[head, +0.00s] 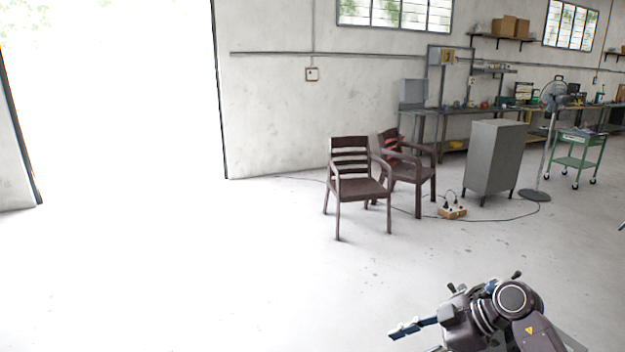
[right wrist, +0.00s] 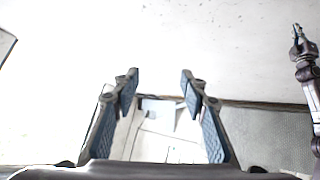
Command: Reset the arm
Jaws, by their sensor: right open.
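My right arm comes in at the lower right of the head view. Its right gripper (head: 405,329) points left over the bare floor, with blue finger pads. In the right wrist view the two fingers of the right gripper (right wrist: 158,84) stand wide apart. The gripper is open, and nothing is held between the pads. My left gripper is not seen in the head view.
Two brown armchairs (head: 357,188) stand mid-floor, near a power strip (head: 452,212), a grey cabinet (head: 494,158), a standing fan (head: 541,194) and a green trolley (head: 577,158). Workbenches line the back wall. The left and front floor is clear. A dark jointed thing (right wrist: 306,72) is unclear.

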